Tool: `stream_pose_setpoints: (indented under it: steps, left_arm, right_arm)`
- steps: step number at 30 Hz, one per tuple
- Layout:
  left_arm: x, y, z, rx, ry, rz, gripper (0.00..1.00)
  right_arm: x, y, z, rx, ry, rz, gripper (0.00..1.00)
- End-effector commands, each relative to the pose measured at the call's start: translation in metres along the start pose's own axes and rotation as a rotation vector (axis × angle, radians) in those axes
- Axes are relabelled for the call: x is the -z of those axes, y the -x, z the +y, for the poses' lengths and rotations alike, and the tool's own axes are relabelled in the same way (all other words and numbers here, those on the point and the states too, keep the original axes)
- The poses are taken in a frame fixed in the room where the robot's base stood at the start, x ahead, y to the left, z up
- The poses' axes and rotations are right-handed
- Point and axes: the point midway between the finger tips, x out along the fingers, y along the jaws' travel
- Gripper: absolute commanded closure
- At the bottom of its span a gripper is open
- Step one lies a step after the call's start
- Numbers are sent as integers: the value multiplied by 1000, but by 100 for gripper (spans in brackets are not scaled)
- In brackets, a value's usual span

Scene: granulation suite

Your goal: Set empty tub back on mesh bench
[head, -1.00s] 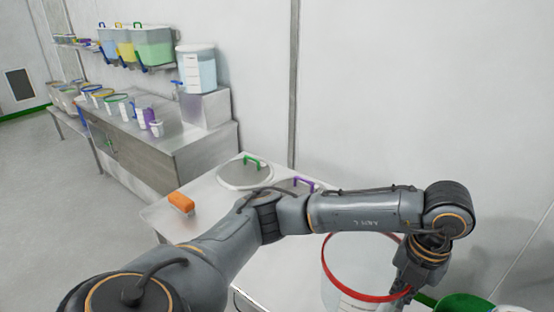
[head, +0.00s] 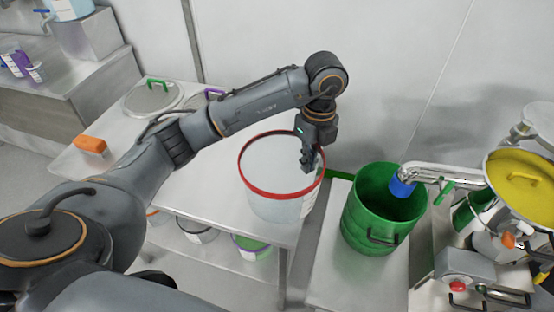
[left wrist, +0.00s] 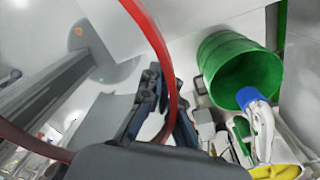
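The tub (head: 272,195) is clear with a red rim, looks empty, and stands upright at the right end of the pale bench (head: 215,172). Whether its base touches the bench top is hard to tell. My left gripper (head: 310,160) is at the right side of the rim, one finger inside the wall and one outside, and appears shut on it. In the left wrist view the red rim (left wrist: 166,55) passes between the fingers (left wrist: 167,108). My right gripper is not in view.
Round lids (head: 153,99) and an orange block (head: 90,145) lie on the bench. Its middle is clear.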

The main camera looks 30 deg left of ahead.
Motion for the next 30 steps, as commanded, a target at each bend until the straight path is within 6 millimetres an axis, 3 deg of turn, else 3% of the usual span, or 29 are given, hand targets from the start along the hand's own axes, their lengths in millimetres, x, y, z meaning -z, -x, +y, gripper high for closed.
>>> stream_pose_setpoints:
  steps: [4, 10, 19, 25, 30]
  left_arm:
    - [-39, -13, 8, -5, 7, -3, 100]
    - [-64, -51, 10, -3, 2, -1, 100]
    - [-83, -75, 12, -3, 2, -1, 100]
    - [-82, -100, 10, -1, -1, -1, 100]
    - [-82, -105, 9, 1, -2, -2, 100]
  right_arm:
    - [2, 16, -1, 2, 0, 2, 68]
    - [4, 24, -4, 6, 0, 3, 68]
    - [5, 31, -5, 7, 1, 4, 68]
    - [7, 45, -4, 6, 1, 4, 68]
    - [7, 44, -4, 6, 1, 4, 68]
